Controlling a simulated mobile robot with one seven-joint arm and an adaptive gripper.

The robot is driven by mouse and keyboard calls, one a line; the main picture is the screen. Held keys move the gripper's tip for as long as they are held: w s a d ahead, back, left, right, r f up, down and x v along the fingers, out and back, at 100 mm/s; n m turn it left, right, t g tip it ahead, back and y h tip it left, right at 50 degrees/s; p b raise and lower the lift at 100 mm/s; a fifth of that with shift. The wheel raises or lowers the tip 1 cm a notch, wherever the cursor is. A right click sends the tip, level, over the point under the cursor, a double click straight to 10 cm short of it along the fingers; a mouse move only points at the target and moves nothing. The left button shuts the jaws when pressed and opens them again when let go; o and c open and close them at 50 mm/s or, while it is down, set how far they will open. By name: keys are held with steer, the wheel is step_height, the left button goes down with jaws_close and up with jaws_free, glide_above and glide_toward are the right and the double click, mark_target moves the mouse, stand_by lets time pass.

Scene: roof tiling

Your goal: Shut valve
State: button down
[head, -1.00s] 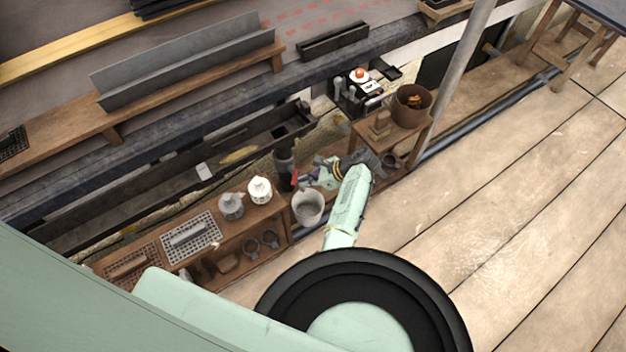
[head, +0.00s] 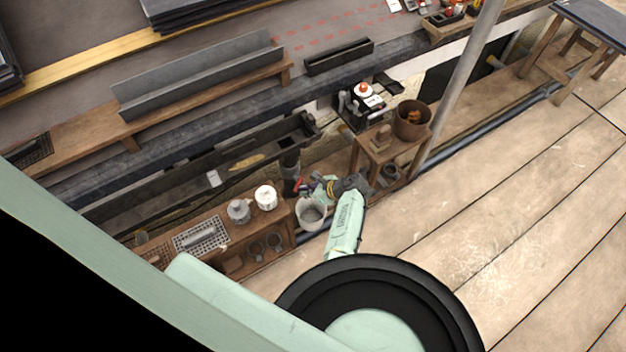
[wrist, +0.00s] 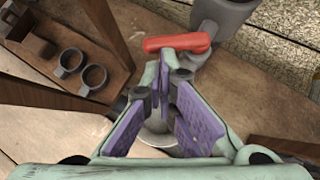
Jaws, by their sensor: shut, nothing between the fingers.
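The valve's red lever handle (wrist: 177,43) lies roughly crosswise in the wrist view, joined to a grey pipe fitting (wrist: 222,18) at its right. In the head view the red handle (head: 297,186) shows small beside the dark grey downpipe (head: 289,163). My gripper (wrist: 170,62) is shut and empty, its purple-padded fingers pointing at the handle. The fingertips are just short of the handle or touching it; I cannot tell which. In the head view my gripper (head: 308,187) is just right of the handle, above a pale bucket (head: 311,215).
A low wooden shelf (head: 262,228) with pots stands left of the bucket. A wooden stand (head: 377,150) with a brown pot (head: 411,120) is at the right. A slanted metal pole (head: 462,75) rises beyond it. The plank floor (head: 520,190) at the right is clear.

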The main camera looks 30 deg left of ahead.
mark_target(296, 192)
steer(key=a+m+t+p, duration=0.1)
steer(key=p, duration=0.1)
steer(key=s+m+t+p, duration=0.1)
steer(key=m+p, duration=0.1)
steer(key=p, duration=0.1)
steer(key=a+m+t+h+p, duration=0.1)
steer(key=m+p, duration=0.1)
steer(key=shift+s+a+t, duration=0.35)
steer(key=shift+s+t, duration=0.05)
steer(key=shift+w, duration=0.15)
steer(key=shift+w+d, duration=0.35)
steer(key=shift+w, duration=0.25)
